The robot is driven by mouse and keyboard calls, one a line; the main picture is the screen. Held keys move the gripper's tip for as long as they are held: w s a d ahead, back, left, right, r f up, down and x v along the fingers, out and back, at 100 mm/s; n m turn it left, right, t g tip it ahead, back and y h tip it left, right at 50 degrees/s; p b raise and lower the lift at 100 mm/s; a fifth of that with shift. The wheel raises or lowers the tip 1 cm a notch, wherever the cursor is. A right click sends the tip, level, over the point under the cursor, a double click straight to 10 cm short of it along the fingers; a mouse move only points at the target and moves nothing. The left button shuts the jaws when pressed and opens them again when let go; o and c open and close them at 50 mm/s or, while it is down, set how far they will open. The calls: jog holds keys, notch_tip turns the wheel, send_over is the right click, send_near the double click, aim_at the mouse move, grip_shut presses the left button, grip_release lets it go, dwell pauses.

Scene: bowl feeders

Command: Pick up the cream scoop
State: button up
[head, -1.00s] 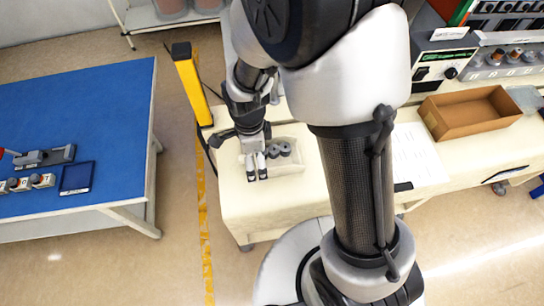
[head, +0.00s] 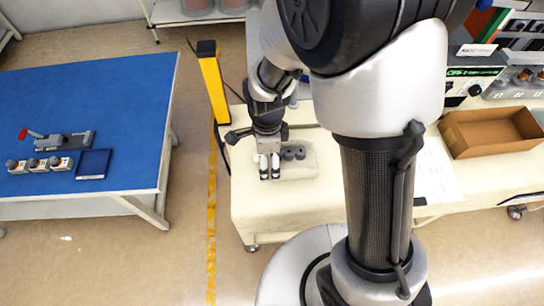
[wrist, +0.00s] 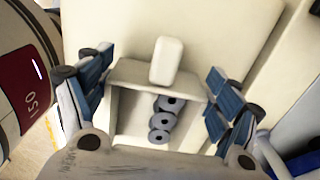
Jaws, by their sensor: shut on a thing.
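The cream scoop (head: 306,170) is a pale, open, box-shaped scoop on the cream bench, with grey discs inside. In the wrist view the scoop (wrist: 128,112) shows its walls and a rounded pale block at its far end, which looks like its handle. My gripper (head: 270,172) points down at the left part of the scoop. In the wrist view my gripper (wrist: 160,64) has a finger on each side of the scoop's far end, shut on it. The exact contact is hard to see. I cannot tell whether the scoop is clear of the bench.
Several grey discs (wrist: 160,122) lie in the scoop. A yellow post (head: 213,90) stands just left of the bench. A brown open box (head: 490,132) and a paper sheet (head: 436,172) lie to the right. A blue-topped table (head: 90,100) stands across the aisle.

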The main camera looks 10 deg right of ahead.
notch_tip(320, 180, up, 29)
jog(key=p, duration=1.3)
jog(key=shift+r, duration=0.2)
